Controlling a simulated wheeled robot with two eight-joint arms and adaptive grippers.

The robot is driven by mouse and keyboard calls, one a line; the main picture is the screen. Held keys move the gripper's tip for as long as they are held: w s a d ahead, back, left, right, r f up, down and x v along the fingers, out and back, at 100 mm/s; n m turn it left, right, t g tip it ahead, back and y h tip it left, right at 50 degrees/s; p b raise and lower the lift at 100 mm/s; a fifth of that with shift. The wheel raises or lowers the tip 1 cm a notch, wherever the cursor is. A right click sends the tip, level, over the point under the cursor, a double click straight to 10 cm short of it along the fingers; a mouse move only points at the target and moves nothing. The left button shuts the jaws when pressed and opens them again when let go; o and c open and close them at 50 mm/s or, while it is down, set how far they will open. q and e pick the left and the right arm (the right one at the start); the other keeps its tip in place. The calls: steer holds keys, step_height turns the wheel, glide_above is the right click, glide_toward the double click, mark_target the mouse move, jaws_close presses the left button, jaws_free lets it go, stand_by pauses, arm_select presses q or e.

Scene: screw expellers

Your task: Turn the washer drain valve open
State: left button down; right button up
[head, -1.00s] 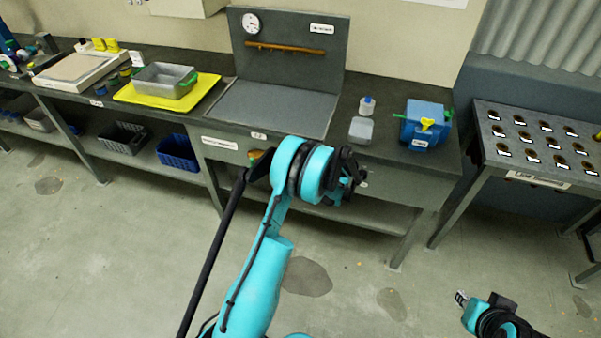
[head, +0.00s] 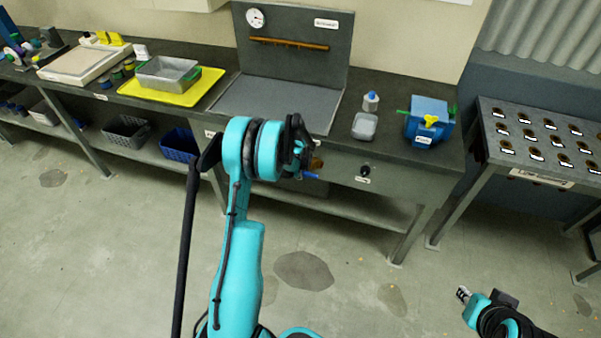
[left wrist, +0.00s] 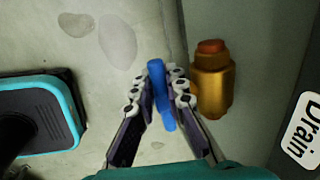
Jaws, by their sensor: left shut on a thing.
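The brass drain valve (head: 316,163) sticks out from the front of the washer bench in the head view, partly behind my left gripper. In the left wrist view its gold body (left wrist: 212,85) has an orange-red tip and stands just right of the fingers. My left gripper (head: 304,162) is at the valve. In the left wrist view its fingers (left wrist: 163,88) are shut on the blue handle (left wrist: 158,72), which runs nearly lengthwise between them. The handle's joint with the valve is not clear. My right gripper (head: 463,294) is low at right, away from the bench; its jaw opening is unclear.
A white "Drain" label (left wrist: 303,132) is beside the valve. A black knob (head: 364,170) is on the bench front to the right. A blue box (head: 427,120) and a small bottle (head: 370,101) stand on the bench top. The floor in front is clear.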

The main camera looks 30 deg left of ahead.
stand_by(0.6)
arm_select(q)
steer(key=c, duration=1.5)
jaws_free()
steer(key=shift+f, duration=0.1)
steer(key=shift+c, duration=0.2)
